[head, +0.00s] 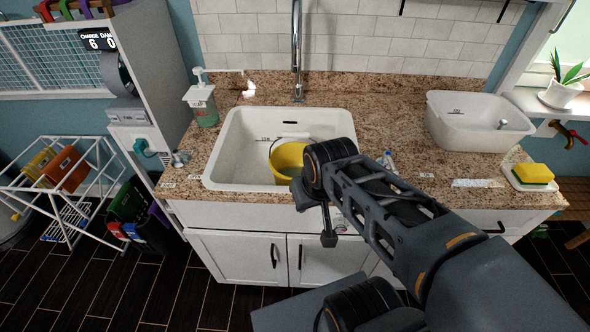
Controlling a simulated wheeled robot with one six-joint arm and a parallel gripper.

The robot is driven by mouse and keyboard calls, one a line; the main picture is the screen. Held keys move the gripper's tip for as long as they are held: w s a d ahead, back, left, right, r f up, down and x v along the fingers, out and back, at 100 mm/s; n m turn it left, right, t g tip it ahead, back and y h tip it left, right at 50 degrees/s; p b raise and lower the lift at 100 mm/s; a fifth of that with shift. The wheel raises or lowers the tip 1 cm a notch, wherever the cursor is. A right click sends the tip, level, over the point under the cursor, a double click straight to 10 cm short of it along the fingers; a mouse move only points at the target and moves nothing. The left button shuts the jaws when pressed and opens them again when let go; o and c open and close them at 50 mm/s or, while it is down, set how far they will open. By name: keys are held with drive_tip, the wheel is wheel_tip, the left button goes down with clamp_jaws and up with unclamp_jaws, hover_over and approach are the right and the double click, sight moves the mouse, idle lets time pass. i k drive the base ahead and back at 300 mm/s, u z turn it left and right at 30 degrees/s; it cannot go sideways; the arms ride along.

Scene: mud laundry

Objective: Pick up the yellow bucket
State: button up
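The yellow bucket (288,157) stands in the white sink basin, toward its right front part. A thin dark handle shows above its rim. My arm reaches in from the lower right and hides the bucket's right side. My gripper (314,212) is at the front edge of the sink, in front of and slightly right of the bucket in the picture. Its fingers are small and partly hidden, so I cannot tell whether they are open or shut, or whether they touch the bucket.
The sink (235,150) is set in a brown granite counter (385,115) with a tall faucet (296,50) behind it. A soap bottle (203,105) stands left. A white tub (478,120) and a yellow sponge (533,173) are at right. A drying rack (60,190) stands on the floor at left.

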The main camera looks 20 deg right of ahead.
sight(285, 161)
drive_tip(key=u, duration=2.2)
drive_tip(key=i, duration=1.7)
drive_tip(key=z, duration=3.2)
